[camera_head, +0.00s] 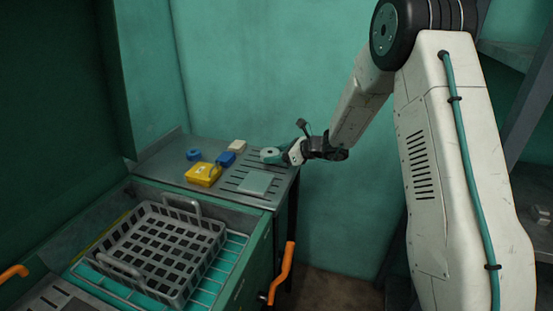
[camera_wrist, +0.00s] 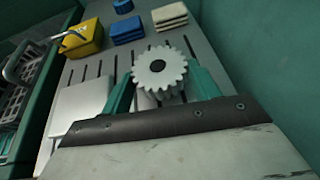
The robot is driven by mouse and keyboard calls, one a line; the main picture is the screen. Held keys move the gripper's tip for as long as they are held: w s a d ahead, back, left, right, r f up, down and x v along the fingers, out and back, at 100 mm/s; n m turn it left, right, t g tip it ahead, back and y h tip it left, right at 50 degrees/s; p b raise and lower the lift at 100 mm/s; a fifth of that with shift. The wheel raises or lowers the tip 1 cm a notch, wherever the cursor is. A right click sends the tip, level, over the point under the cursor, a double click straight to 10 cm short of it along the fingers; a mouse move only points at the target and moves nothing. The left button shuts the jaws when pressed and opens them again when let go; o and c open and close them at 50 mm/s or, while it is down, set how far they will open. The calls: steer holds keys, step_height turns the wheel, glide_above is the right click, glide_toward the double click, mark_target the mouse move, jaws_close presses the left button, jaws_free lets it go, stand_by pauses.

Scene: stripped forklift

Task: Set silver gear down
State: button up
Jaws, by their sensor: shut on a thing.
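The silver gear (camera_wrist: 160,69) is a pale toothed wheel with a dark centre hole. In the wrist view it sits between the two teal fingers of my gripper (camera_wrist: 158,88), which is shut on it. In the head view the gear (camera_head: 270,155) shows small and pale at the right end of the grey slotted worktop (camera_head: 222,181), with my gripper (camera_head: 284,156) reaching it from the right. The gear is over the worktop; I cannot tell whether it touches the surface.
A pale square plate (camera_head: 257,183) lies just in front of the gear. A yellow box (camera_head: 203,174), a blue block (camera_head: 226,159), a blue round piece (camera_head: 193,154) and a cream stack (camera_head: 238,146) stand farther left. A grey basket (camera_head: 160,250) stands in the lower washer tub.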

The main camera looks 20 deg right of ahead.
steer(key=shift+f, duration=0.7)
steer(key=shift+f, duration=0.1)
steer(key=shift+f, duration=0.1)
steer(key=o, duration=1.4)
steer(key=shift+o, duration=0.2)
